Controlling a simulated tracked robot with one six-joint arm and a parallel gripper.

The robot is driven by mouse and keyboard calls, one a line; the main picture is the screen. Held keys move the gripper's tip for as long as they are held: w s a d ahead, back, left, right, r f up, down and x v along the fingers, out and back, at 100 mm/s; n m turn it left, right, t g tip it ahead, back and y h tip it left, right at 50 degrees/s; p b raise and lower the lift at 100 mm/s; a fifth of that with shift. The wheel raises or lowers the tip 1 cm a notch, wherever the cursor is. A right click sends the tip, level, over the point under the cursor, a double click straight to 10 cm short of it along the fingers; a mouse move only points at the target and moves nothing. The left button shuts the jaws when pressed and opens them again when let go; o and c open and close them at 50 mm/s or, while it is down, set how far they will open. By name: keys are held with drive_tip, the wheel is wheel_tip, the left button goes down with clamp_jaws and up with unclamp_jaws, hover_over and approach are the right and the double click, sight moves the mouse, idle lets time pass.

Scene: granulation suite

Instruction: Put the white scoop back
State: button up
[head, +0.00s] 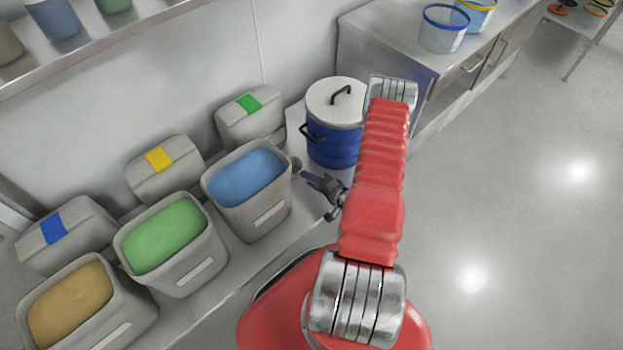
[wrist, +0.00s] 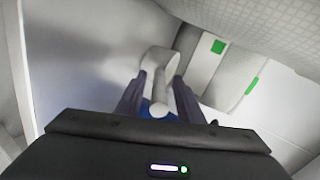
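The white scoop (wrist: 160,62) shows in the wrist view between the two fingers of my gripper (wrist: 158,98). Its handle, with a rounded end, lies between the fingers, which appear closed on it; its bowl points away from me. In the head view my gripper (head: 325,186) is between the bin of blue powder (head: 246,178) and the blue drum (head: 332,143), above the bench. A small grey shape past the fingertips there looks like the scoop's bowl, mostly in shade.
Bins of green (head: 163,234) and tan powder (head: 70,300) stand left of the blue one. Behind are lidded containers with green (head: 249,104), yellow (head: 160,160) and blue labels (head: 53,228). A steel cabinet (head: 400,40) stands beyond the drum. Floor at right is clear.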

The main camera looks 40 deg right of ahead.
drive_tip(key=v, duration=1.1)
drive_tip(key=shift+s+r, duration=0.2)
drive_tip(key=shift+s, duration=0.15)
idle(0.4)
